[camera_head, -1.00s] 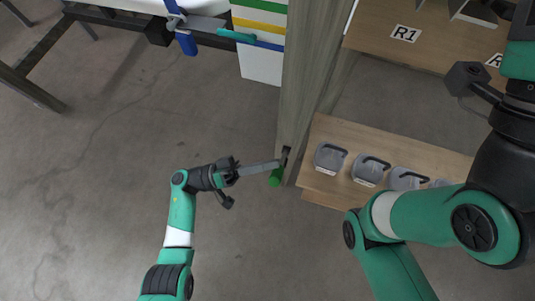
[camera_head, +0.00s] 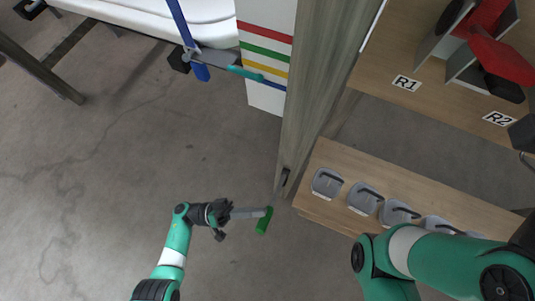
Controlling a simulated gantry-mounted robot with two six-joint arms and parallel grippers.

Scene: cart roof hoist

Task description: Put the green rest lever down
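The green rest lever (camera_head: 264,221) is a short green bar below and left of the dark slot (camera_head: 283,179) near the lower end of the tall grey post (camera_head: 323,78). My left gripper (camera_head: 267,212) reaches it from the left, its long grey fingers seen edge-on as one bar. The fingertips overlap the lever's upper part and appear shut on it. How the lever joins the post cannot be made out. My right arm comes in from the lower right; its gripper is not in view.
A low wooden bench (camera_head: 420,196) with several grey bins (camera_head: 327,182) stands right of the post. Above it is a shelf labelled R1 (camera_head: 407,83) and R2 (camera_head: 498,119), with a red and black object (camera_head: 502,58). A striped panel (camera_head: 265,50) stands upper middle.

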